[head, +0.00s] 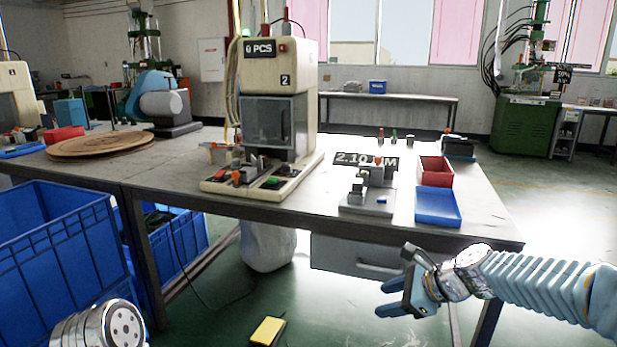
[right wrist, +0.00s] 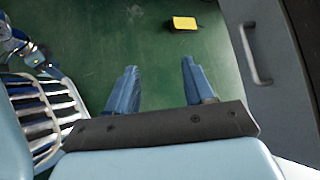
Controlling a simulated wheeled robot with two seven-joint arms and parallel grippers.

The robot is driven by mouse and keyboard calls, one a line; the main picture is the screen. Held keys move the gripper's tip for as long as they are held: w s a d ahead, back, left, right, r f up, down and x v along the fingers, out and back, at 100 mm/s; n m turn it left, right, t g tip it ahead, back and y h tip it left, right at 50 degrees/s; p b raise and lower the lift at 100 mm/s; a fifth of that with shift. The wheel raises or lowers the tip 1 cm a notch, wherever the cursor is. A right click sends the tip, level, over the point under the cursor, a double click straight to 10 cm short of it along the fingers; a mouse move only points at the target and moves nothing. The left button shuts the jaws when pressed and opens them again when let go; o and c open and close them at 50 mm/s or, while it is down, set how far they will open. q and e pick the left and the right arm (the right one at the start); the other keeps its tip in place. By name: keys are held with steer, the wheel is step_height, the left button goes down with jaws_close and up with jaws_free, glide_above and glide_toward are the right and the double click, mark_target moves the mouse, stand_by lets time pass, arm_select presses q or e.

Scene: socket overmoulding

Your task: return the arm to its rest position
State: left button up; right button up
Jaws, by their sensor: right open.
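My right gripper (head: 388,298) is in front of the table's front edge, lower than the tabletop, in the head view. Its arm comes in from the right edge. In the right wrist view its two blue fingers (right wrist: 160,85) are apart with nothing between them, above the green floor. My left gripper is not in view; a round metal part of mine shows at the bottom left of the head view.
The table (head: 450,222) carries a PCS machine (head: 278,90), a grey fixture (head: 368,200), a red bin (head: 436,171) and a blue tray (head: 437,207). A drawer unit (head: 355,258) hangs below. Blue crates (head: 60,235) stand left. A yellow-topped block (head: 268,330) lies on the floor.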

steer(key=s+a+f+n+g+h, duration=0.15)
steer(key=s+f+n, duration=0.25)
steer(key=f, duration=0.9)
steer(key=s+a+f+n+g+h, duration=0.15)
steer(key=s+f+n, duration=0.25)
steer(key=f, duration=0.9)
steer(key=s+a+f+n+g, duration=0.1)
steer(key=s+f+n, duration=0.4)
steer(key=s, duration=0.3)
steer(key=s+a+f+n+g, duration=0.1)
steer(key=s+a+f+n, duration=0.1)
steer(key=s+f+n, duration=0.4)
steer(key=s+f, duration=0.1)
steer(key=s, duration=0.2)
steer(key=shift+a, duration=0.3)
